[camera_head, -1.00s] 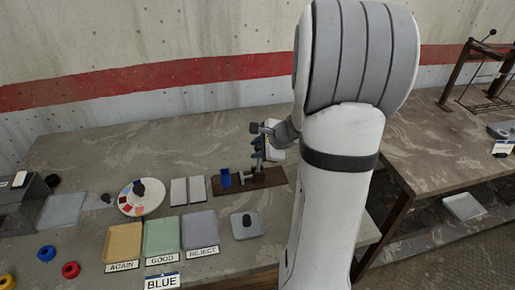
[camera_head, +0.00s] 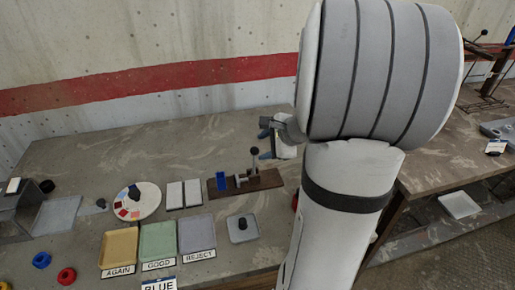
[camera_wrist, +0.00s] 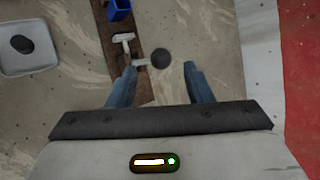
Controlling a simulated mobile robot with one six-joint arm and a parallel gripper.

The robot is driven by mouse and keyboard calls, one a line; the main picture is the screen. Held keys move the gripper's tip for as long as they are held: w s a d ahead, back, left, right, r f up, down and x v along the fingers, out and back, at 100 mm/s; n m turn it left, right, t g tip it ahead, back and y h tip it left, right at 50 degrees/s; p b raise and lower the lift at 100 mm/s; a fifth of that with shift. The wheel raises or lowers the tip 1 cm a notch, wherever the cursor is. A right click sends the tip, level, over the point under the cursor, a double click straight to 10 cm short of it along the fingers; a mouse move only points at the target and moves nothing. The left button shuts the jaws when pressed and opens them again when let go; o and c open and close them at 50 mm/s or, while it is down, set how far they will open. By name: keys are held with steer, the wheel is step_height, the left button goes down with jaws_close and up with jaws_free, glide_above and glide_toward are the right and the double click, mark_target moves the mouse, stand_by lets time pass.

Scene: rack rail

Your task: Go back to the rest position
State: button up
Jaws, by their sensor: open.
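My gripper (camera_head: 265,145) is open, its two blue fingers apart and with nothing held in them. It hangs above and just right of a lever with a dark round knob (camera_head: 254,151) on a brown rail fixture (camera_head: 268,181). In the wrist view my gripper (camera_wrist: 160,78) shows both fingers, with the knob (camera_wrist: 160,57) seen between them, apparently below. A blue block (camera_head: 222,181) sits at the left end of the fixture. It also shows at the top of the wrist view (camera_wrist: 119,9). My arm hides the bench to the right of the fixture.
Yellow (camera_head: 119,247), green (camera_head: 158,240) and purple (camera_head: 197,233) trays with labels stand at the front. A grey tray (camera_head: 242,228) holds a dark part. A round colour dial (camera_head: 137,201) and two pale plates (camera_head: 184,194) lie behind. The back of the bench is clear.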

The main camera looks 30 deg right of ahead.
steer(key=shift+s+d+r, duration=0.1)
steer(key=shift+s+r, duration=0.25)
steer(key=shift+s, duration=0.05)
